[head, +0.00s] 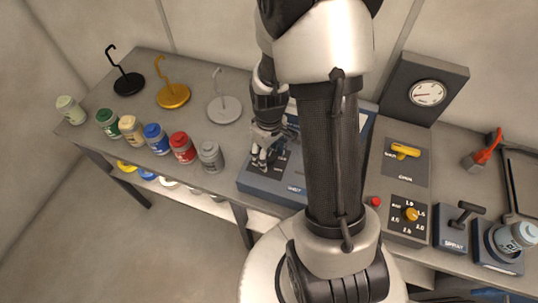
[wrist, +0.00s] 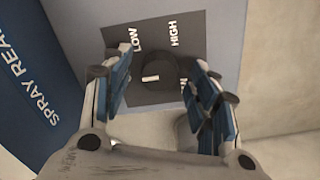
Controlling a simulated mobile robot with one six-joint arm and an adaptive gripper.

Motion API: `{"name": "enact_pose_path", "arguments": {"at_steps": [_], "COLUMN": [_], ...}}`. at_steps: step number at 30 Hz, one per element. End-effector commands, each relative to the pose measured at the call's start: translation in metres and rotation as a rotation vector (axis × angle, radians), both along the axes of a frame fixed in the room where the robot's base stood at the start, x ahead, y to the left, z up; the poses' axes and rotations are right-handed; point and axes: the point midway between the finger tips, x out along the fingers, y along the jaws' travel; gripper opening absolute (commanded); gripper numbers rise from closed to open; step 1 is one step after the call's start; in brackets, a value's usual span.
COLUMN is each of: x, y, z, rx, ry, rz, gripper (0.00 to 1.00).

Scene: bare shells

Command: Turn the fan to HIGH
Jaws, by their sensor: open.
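The fan's dark round knob (wrist: 168,68) is in the wrist view, on a dark plate (wrist: 122,90) lettered LOW and HIGH. A third label at the right is mostly hidden by a finger. A short white mark on the knob lies on its left lower side; which setting it points to I cannot tell. My gripper (wrist: 163,75) is open, one finger to each side of the knob; contact cannot be told. In the head view my gripper (head: 264,150) hangs over the blue-grey fan box (head: 270,183), and the knob is hidden there.
A blue surface lettered SPRAY REA (wrist: 32,85) lies left of the plate in the wrist view. In the head view several jars, including a red one (head: 182,147), line the front edge at left. Hooked stands (head: 172,95) are behind. A gauge box (head: 425,90) and control panels (head: 405,215) stand right.

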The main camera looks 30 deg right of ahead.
Motion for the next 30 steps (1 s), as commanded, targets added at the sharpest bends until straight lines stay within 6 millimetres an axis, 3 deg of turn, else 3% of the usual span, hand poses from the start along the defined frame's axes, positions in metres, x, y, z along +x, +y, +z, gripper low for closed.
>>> {"name": "enact_pose_path", "arguments": {"at_steps": [11,30], "x": [0.0003,0.0003], "y": [-0.0001,-0.0001], "z": [-0.0042,-0.0041], "rx": [-0.001,-0.001], "ry": [-0.001,-0.001], "rz": [0.000,0.000], "gripper": [0.53,0.10]}}
